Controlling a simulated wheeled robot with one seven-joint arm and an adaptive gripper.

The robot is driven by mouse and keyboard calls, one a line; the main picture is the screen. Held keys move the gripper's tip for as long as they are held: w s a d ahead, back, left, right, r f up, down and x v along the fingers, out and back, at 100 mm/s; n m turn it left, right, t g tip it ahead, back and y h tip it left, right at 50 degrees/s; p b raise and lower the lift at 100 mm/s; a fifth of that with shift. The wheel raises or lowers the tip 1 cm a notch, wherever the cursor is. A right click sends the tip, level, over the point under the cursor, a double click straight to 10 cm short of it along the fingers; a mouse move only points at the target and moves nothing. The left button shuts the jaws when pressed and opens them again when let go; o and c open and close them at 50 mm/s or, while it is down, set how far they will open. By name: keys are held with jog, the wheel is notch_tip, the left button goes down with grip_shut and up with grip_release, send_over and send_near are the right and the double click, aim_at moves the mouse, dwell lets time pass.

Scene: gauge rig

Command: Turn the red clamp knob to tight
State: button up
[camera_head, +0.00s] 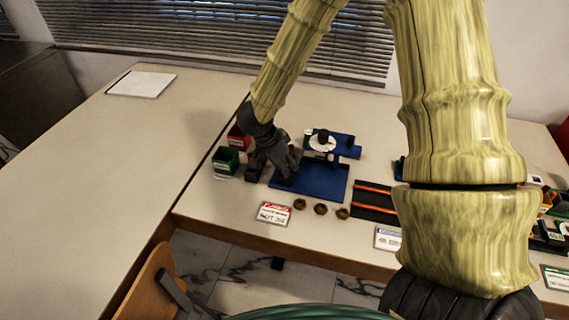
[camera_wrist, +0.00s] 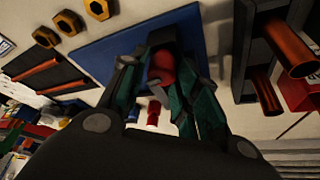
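The red clamp knob (camera_wrist: 161,68) shows in the wrist view between the two fingers of my gripper (camera_wrist: 168,75). A grey shaft and a smaller red piece (camera_wrist: 152,115) lie in line with it. The fingers stand on either side of the knob near their tips; whether both touch it I cannot tell. In the head view my gripper (camera_head: 284,166) is low over the left end of the blue base plate (camera_head: 318,184) and hides the knob. A white dial gauge (camera_head: 322,141) sits on a blue arm behind the plate.
A green bin (camera_head: 226,160) and a red bin (camera_head: 238,138) stand just left of my gripper. Several brass nuts (camera_head: 320,209) and a red-headed label card (camera_head: 273,213) lie in front of the plate. A black rack with orange strips (camera_head: 373,203) stands to the right. The left tabletop is mostly clear.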

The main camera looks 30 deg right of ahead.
jog(key=shift+f, duration=0.1)
jog(key=c, duration=0.4)
jog(key=shift+r+m+p, duration=0.2)
jog(key=shift+m+p, duration=0.1)
jog(key=shift+p, duration=0.45)
jog(key=shift+f+m+g+p, duration=0.15)
jog(key=shift+m+g+p, duration=0.2)
jog(key=shift+p, duration=0.2)
jog(key=o, duration=1)
jog(key=shift+w+f, duration=0.1)
